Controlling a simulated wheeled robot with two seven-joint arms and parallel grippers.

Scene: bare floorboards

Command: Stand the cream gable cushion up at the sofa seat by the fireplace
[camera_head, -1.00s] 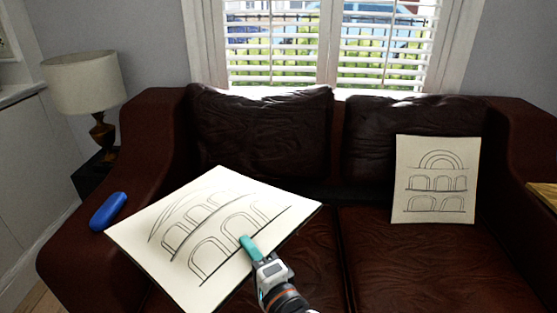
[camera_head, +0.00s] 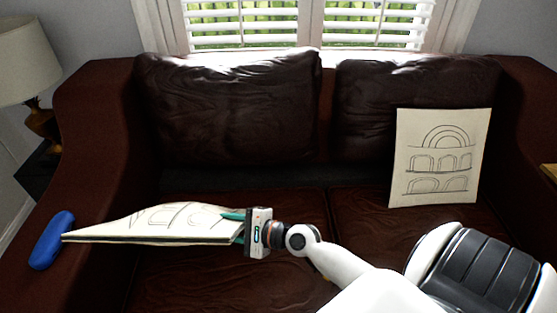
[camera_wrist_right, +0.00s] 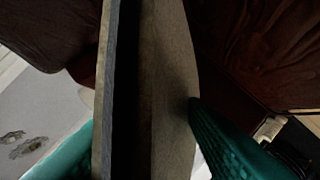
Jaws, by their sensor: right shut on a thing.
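A cream cushion (camera_head: 160,222) with dark arch line drawings is held out over the left sofa seat. It lies nearly flat and shows mostly edge-on in the head view. My right gripper (camera_head: 238,227) is shut on its right edge. In the wrist view the teal fingers (camera_wrist_right: 150,130) lie on either side of the cushion's edge, and the cushion (camera_wrist_right: 168,80) fills the middle. The brown leather sofa (camera_head: 235,282) spans the head view. A similar cream arch cushion (camera_head: 441,158) stands upright against the right backrest. My left gripper is out of view. No fireplace is identifiable.
A blue rounded object (camera_head: 51,240) rests on the left sofa arm, close to the held cushion's left end. A lamp (camera_head: 22,62) stands at the far left. Dark back cushions (camera_head: 228,108) line the sofa. The right seat (camera_head: 400,235) has bare room.

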